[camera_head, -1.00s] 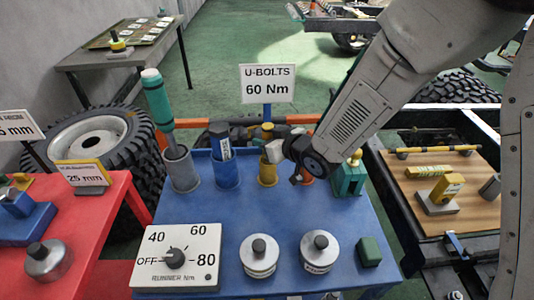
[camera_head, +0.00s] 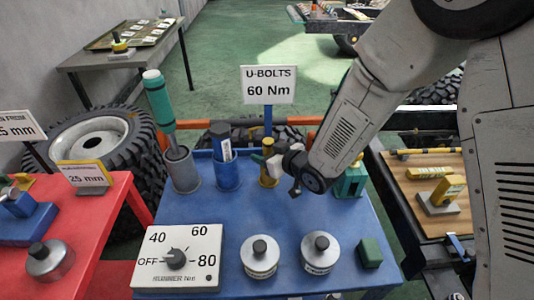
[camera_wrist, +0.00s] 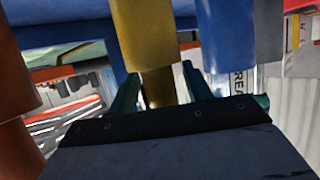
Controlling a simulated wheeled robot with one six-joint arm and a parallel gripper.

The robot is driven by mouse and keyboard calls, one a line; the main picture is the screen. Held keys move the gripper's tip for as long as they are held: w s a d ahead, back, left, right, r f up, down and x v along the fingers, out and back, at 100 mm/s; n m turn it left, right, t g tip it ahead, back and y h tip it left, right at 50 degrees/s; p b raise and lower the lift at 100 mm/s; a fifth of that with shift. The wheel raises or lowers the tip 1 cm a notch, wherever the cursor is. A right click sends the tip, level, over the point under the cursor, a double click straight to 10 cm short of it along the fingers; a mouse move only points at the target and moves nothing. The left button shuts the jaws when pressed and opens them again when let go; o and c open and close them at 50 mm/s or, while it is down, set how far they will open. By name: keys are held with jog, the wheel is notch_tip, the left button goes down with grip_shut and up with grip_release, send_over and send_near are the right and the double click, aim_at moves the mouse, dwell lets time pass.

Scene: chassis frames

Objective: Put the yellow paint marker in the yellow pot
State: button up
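The yellow pot (camera_head: 268,178) stands in the pot row at the back of the blue table, right of the blue pot. It also shows at the top of the upside-down wrist view (camera_wrist: 145,30). The yellow paint marker (camera_wrist: 160,88) stands in it, its exposed end between my fingers; in the head view my gripper partly covers it. My gripper (camera_head: 266,158) is at the pot's mouth. In the wrist view its green fingers (camera_wrist: 160,82) stand on either side of the marker, with a gap on each side, so it looks open.
A grey pot (camera_head: 182,172) holds a tall teal tool (camera_head: 158,100). The orange pot (camera_wrist: 15,75) is close beside my gripper. A dial panel (camera_head: 178,256) and two knobbed weights stand in front.

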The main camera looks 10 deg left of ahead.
jog(key=shift+r, duration=0.2)
jog(key=v, duration=1.2)
jog(key=s+d+r+m+h, duration=0.1)
jog(key=d+r+m+h, duration=0.3)
jog(key=d, duration=0.7)
jog(key=s+d+r+m+h, duration=0.1)
jog(key=d+r+m+h, duration=0.1)
jog(key=d+r+h, duration=0.65)
jog(key=s+d+r+m+g+y, duration=0.1)
jog(key=s+d, duration=0.4)
jog(key=s, duration=0.5)
jog(key=s+d+r+m+g, duration=0.3)
jog(key=s+d+g, duration=0.2)
jog(key=s, duration=0.6)
jog(key=shift+g+y, duration=0.35)
jog(key=shift+g, duration=0.25)
